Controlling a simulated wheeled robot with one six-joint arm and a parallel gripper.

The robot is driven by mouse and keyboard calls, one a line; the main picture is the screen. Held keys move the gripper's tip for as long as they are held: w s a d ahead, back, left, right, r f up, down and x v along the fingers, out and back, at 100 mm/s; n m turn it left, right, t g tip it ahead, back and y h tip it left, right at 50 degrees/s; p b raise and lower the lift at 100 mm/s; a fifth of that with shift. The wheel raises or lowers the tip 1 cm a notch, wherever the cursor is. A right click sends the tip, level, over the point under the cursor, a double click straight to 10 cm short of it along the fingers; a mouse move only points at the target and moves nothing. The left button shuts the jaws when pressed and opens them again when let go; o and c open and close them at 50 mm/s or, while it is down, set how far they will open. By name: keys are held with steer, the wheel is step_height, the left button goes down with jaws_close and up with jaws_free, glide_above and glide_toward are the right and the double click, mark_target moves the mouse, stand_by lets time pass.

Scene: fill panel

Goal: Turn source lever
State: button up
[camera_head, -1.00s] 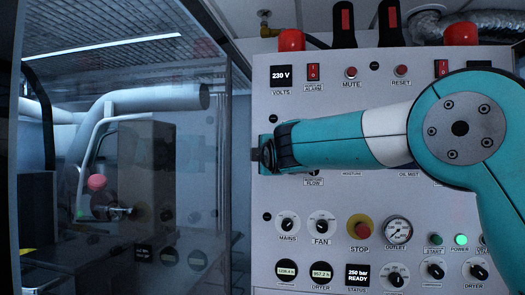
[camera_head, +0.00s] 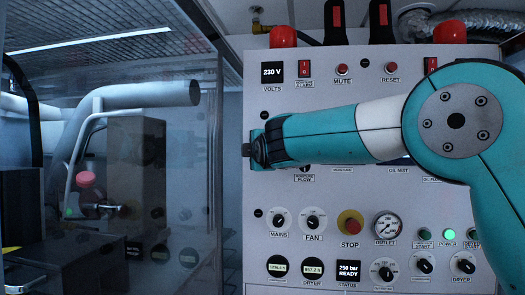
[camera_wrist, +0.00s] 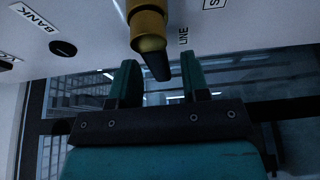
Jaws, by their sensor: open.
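In the wrist view, a brass valve body (camera_wrist: 148,28) with a dark lever handle (camera_wrist: 156,64) comes down from the top, between labels reading BANK and LINE. It appears to be the source lever. My gripper (camera_wrist: 159,66) is open, one finger on each side of the handle. The handle's tip lies between the fingers, with visible gaps; I see no contact. In the head view, my gripper (camera_head: 250,150) is seen from the side at the panel's left edge, and I cannot make out the lever there.
The grey control panel (camera_head: 270,195) fills the right, with knobs, a red STOP button (camera_head: 350,222) and an outlet gauge (camera_head: 387,225). A transparent enclosure (camera_head: 190,150) with pipes and a red knob (camera_head: 86,179) stands to the left.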

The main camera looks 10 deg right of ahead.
steer(key=s+b, duration=0.8)
steer(key=s, duration=0.9)
steer(key=shift+r, duration=0.15)
steer(key=shift+a, duration=0.1)
steer(key=s+a+f+m+g+y+b, duration=0.1)
steer(key=s+f+m+g+y, duration=0.2)
steer(key=f, duration=0.8)
steer(key=s+f+m+g+b, duration=0.1)
steer(key=s+f+g, duration=0.35)
steer(key=f, duration=0.75)
steer(key=s+d+f+m+g+y+b, duration=0.1)
steer(key=s+f+m+g, duration=0.6)
steer(key=s+f, duration=0.9)
steer(key=s+g, duration=0.3)
steer(key=s, duration=0.1)
steer(key=shift+s+f+y+b, duration=0.3)
steer(key=shift+s+f, duration=0.05)
steer(key=shift+f, duration=0.05)
steer(key=shift+w+a+g, duration=0.1)
steer(key=shift+g, duration=0.15)
